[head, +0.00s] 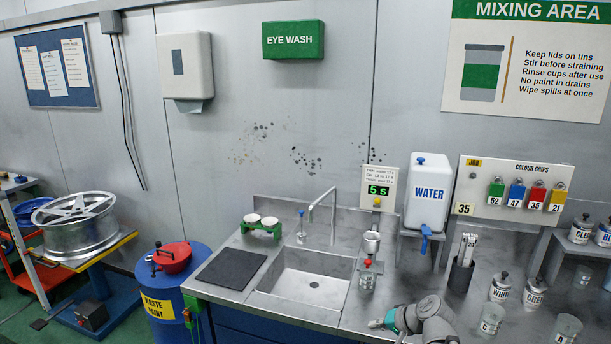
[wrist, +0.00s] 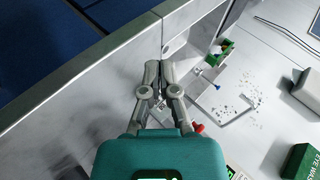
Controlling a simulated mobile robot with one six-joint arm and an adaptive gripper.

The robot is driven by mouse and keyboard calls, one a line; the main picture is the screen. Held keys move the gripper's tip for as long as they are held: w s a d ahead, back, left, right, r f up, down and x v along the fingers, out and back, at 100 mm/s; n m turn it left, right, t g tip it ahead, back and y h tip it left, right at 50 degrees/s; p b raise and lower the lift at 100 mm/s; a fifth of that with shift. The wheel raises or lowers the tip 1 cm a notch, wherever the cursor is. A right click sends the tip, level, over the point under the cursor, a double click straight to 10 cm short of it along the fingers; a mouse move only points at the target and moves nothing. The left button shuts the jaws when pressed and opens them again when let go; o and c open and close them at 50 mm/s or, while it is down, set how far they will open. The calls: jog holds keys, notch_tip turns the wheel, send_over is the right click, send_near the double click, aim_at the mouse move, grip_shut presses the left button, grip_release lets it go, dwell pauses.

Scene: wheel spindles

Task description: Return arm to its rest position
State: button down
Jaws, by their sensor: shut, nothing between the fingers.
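My gripper (wrist: 159,72) shows in the wrist view with its two grey fingers together and nothing between them. Its teal body fills the bottom of that view. In the head view my arm (head: 428,322) is at the bottom edge, in front of the grey counter (head: 385,305), with a teal part at its left end. The fingertips cannot be made out there. The wrist view is tilted and shows the counter's edge, the sink area and the wall beyond the fingers.
To the right stand a dark holder (head: 461,275), WHITE tin (head: 500,288), GREEN tin (head: 534,292) and clear cups (head: 490,319). The WATER container (head: 428,192) stands behind.

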jog(key=s+a+f+n+g+h, duration=0.1)
jog(key=s+f+n+g+h, duration=0.3)
jog(key=s, duration=0.5)
notch_tip(320, 180, down, 2)
jog(key=g+h, duration=0.2)
jog(key=h, duration=0.1)
jog(key=shift+a, duration=0.35)
dwell(0.5)
